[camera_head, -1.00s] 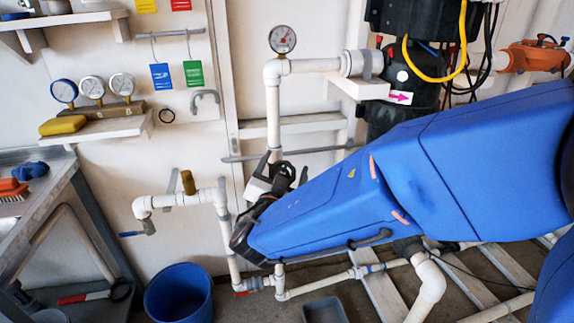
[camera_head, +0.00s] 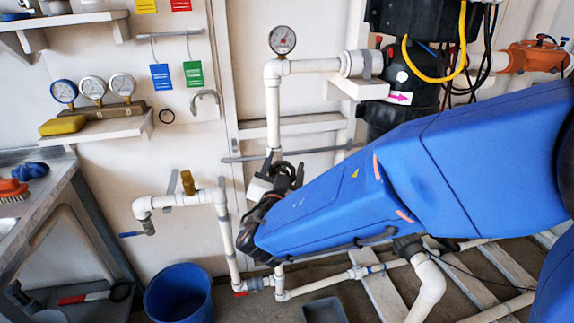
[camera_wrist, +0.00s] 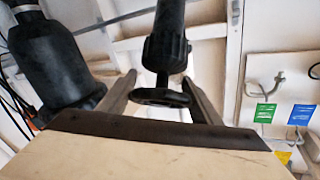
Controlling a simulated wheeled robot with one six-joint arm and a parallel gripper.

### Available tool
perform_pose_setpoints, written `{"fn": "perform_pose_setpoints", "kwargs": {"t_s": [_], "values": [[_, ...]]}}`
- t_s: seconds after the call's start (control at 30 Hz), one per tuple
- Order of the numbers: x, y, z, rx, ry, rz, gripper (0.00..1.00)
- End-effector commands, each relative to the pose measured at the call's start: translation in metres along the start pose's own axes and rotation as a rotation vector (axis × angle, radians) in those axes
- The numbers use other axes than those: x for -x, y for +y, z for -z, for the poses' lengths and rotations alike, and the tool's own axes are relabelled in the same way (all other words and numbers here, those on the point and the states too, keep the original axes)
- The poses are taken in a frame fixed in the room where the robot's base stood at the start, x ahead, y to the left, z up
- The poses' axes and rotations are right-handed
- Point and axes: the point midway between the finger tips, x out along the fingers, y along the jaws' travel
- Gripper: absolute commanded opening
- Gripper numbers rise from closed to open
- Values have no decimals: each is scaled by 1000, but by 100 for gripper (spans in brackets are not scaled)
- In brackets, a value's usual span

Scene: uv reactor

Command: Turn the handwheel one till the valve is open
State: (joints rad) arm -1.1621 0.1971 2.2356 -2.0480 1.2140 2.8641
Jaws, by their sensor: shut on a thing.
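The black handwheel (camera_wrist: 160,97) shows in the wrist view at the end of a dark ribbed valve body (camera_wrist: 166,45). The two fingers of my gripper (camera_wrist: 160,86) stand on either side of it, closed on its rim. In the head view my gripper (camera_head: 270,182) is at the white vertical pipe below the gauge. The black wheel there (camera_head: 285,170) is partly hidden by my gripper and blue arm. The valve's inside cannot be seen.
A round gauge (camera_head: 282,40) tops the white pipe (camera_head: 273,110). A lower white pipe with a brass fitting (camera_head: 188,182) runs left of my gripper. A blue bucket (camera_head: 179,292) and a grey tray (camera_head: 324,311) stand on the floor. A black vessel (camera_head: 400,100) is behind my arm.

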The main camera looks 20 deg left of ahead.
Motion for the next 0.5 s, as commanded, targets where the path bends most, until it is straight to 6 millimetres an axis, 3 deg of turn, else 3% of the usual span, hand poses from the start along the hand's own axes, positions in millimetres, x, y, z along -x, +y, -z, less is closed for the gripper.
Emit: {"fn": "perform_pose_setpoints", "kwargs": {"t_s": [0.5], "values": [[1, -9, -1, 246, -1, 285, 36]]}}
